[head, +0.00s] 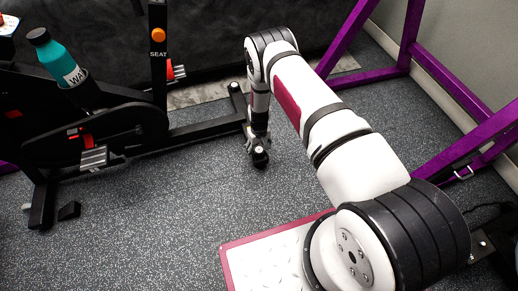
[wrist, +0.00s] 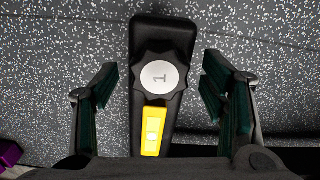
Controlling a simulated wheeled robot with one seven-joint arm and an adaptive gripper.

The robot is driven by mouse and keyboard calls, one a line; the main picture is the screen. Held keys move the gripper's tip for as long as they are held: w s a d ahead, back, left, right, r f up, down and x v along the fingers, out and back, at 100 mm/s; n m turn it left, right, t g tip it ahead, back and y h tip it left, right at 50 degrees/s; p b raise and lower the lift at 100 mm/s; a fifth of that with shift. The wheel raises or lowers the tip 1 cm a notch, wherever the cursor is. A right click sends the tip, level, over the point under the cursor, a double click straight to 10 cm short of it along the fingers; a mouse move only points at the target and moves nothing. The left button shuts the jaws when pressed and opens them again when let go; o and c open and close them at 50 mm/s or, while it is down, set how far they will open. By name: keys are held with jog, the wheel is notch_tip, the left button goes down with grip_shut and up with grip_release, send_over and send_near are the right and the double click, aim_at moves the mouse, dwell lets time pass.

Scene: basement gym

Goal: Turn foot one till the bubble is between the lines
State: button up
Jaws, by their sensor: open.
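Foot one is a black scalloped knob (wrist: 160,76) with a pale round cap marked 1, at the end of a black bar (wrist: 165,28). In the wrist view it sits between the fingers of my open gripper (wrist: 160,84), with a gap on both sides. A yellow level (wrist: 150,131) lies on the bar just below the knob. Its small vial is pale, and I cannot make out where the bubble is against the lines.
The exercise bike (head: 100,120) stands at left, with a teal bottle (head: 58,60) in its holder. Purple rack posts (head: 455,85) rise at right. A red-edged white plate (head: 262,258) lies in front. Speckled floor (head: 180,200) is clear between.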

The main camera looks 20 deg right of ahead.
notch_tip(320, 180, up, 12)
dwell(0.5)
dwell(0.4)
notch_tip(320, 180, up, 20)
jog(key=s+a+r, duration=0.1)
jog(key=s+r, duration=0.3)
jog(key=r, duration=0.5)
jog(key=s+r, duration=0.4)
jog(key=r, duration=0.4)
jog(key=s+r+m, duration=0.1)
jog(key=s+r, duration=1.1)
jog(key=s, duration=0.5)
jog(key=s+d+r, duration=0.1)
jog(key=s, duration=1.6)
notch_tip(320, 180, up, 40)
jog(key=t+p, duration=0.4)
jog(key=p, duration=3.3)
jog(key=shift+w+f, duration=0.15)
jog(key=shift+f, duration=0.05)
